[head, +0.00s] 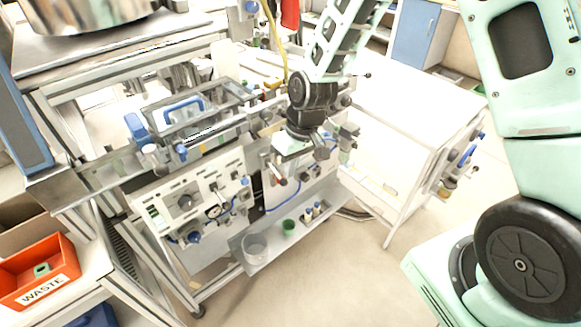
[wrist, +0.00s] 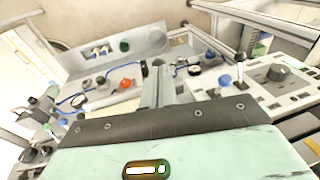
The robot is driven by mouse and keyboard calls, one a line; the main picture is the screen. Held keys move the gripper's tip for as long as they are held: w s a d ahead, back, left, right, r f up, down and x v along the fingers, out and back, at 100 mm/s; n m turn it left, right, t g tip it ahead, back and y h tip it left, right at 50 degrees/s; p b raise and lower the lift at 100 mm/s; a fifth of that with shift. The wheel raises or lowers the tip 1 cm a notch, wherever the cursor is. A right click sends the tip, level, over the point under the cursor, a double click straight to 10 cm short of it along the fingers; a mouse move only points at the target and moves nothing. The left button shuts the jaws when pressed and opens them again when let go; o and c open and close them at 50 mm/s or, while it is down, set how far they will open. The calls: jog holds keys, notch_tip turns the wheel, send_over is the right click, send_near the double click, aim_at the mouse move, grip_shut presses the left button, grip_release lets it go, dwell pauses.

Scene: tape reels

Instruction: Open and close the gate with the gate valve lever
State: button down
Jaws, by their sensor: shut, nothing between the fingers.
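My gripper (head: 292,160) is in front of the valve and control panels in the head view, at the end of the arm that reaches down from the top. In the wrist view its fingers (wrist: 160,84) are together and hold nothing. A black-handled lever (wrist: 240,62) stands up from the panel right of the fingers in the wrist view, apart from them. I cannot tell for sure whether it is the gate valve lever. The gate itself cannot be made out. My gripper hides part of the panel in the head view.
A control panel (head: 170,218) with knobs and a gauge is left of my gripper. A lower shelf holds a clear beaker (head: 255,246) and a green cup (head: 289,228). A red knob (wrist: 125,84) and a blue knob (wrist: 225,80) flank the fingers. An orange waste bin (head: 38,272) is lower left.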

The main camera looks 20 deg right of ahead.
jog(key=shift+r, duration=0.15)
jog(key=shift+r+p, duration=0.7)
jog(key=shift+r, duration=0.05)
jog(key=shift+w+r, duration=0.1)
